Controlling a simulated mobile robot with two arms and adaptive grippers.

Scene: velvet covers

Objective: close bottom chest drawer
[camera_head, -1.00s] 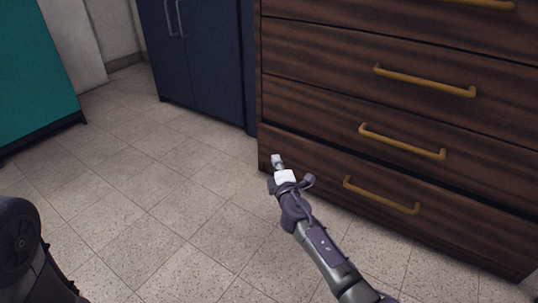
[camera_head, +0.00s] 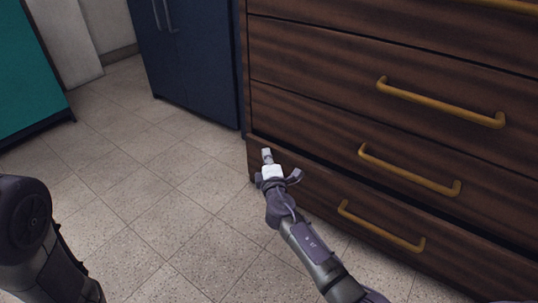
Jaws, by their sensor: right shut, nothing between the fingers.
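The bottom chest drawer (camera_head: 318,208) is the lowest one of a dark wooden chest (camera_head: 330,60). It sticks out a little, with a dark gap along its top edge. Its brass handle (camera_head: 380,228) is right of my right gripper. My right gripper (camera_head: 267,157) is shut and empty. It overlaps the left end of the bottom drawer's front in the camera_head view; I cannot tell whether it touches. It hides part of that front. My left gripper is out of view; only part of my left arm shows at the lower left.
The drawers above, with brass handles such as the one on the drawer just above (camera_head: 408,172), look shut. A dark blue cabinet (camera_head: 200,70) stands left of the chest. A teal cabinet (camera_head: 28,75) is at the far left. The tiled floor (camera_head: 150,190) between is clear.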

